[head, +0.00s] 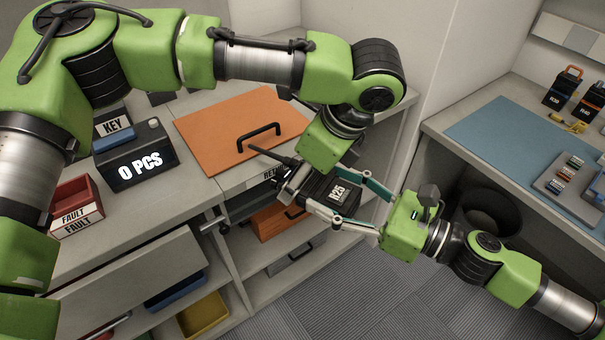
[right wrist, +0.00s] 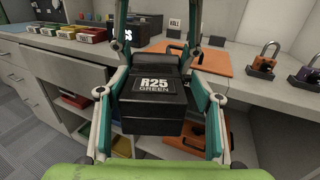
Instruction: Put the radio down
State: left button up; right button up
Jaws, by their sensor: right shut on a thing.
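The radio (head: 341,195) is a black block marked R25, held in the air in front of the counter and its open drawers. My right gripper (head: 328,188) reaches in from the right, with its fingers on both sides of the radio. In the right wrist view the radio (right wrist: 154,100) reads R25 GREEN and sits between the fingers. The end of my left arm is just above and behind the radio. My left gripper (head: 292,178) is mostly hidden or dark there, and its jaws cannot be made out.
An orange mat (head: 226,128) with a black handle lies on the counter. Left of it are a black 0 PCS box (head: 140,160) and a red FAULT bin (head: 76,205). A blue mat (head: 510,140) lies on the right-hand bench. A dark round bin (head: 487,212) stands below it.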

jog(key=o, duration=1.5)
jog(key=shift+s+a+r, duration=0.1)
jog(key=shift+o, duration=0.2)
